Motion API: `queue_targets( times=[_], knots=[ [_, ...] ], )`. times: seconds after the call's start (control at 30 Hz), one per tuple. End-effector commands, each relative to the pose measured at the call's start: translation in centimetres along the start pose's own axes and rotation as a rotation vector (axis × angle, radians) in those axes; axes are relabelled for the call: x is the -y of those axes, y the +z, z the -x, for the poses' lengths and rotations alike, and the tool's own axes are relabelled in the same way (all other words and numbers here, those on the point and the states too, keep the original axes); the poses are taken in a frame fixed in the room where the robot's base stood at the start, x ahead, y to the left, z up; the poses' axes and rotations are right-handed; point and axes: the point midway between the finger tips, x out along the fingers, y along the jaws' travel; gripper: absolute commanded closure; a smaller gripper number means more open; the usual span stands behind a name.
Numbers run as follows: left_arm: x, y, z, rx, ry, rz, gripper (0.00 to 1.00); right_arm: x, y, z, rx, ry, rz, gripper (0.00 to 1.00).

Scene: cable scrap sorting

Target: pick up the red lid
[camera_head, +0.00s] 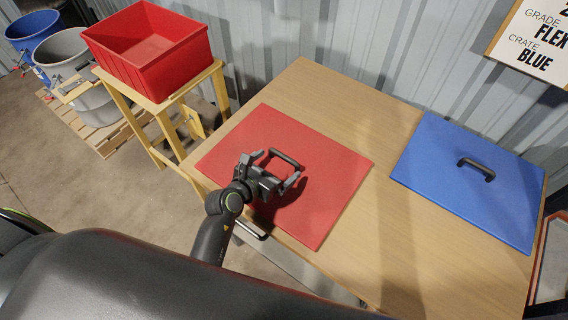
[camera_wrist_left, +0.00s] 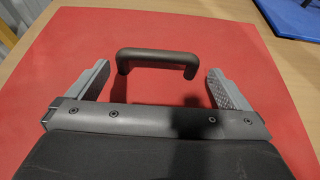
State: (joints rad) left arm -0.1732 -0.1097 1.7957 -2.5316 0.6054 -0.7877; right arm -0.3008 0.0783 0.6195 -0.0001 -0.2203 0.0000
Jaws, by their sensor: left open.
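The red lid (camera_head: 330,165) lies flat on the left part of the wooden table. Its dark bar handle (camera_head: 285,158) stands up near the lid's middle. My left gripper (camera_head: 272,172) is open over the lid, with its fingers on either side of the handle. In the left wrist view the handle (camera_wrist_left: 157,56) shows just ahead of the gap between the two grey fingertips (camera_wrist_left: 155,72), and nothing is held. The red lid (camera_wrist_left: 250,60) fills most of that view. I cannot tell whether the fingers touch the lid. My right gripper is not in view.
A blue lid (camera_head: 465,190) with a dark handle lies at the table's right. The wooden table (camera_head: 385,110) is bare between the lids. A red crate (camera_head: 150,45) stands on a yellow wooden stand at the left. A sign (camera_head: 535,40) hangs at the back right.

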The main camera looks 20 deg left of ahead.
Motion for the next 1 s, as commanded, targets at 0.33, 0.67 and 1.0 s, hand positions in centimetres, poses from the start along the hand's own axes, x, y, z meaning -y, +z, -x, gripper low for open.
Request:
queue_targets(
  times=[0.33, 0.67, 1.0],
  knots=[
    [-0.3, 0.2, -3.9, 0.000, 0.000, 0.001, 0.00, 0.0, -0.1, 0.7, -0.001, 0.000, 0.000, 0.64],
    [-0.3, 0.1, -5.0, 0.000, 0.002, 0.001, 0.00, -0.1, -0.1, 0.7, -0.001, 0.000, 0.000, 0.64],
    [-0.3, 0.1, -5.0, 0.000, 0.002, 0.001, 0.34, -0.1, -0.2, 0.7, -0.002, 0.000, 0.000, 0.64]
  ],
)
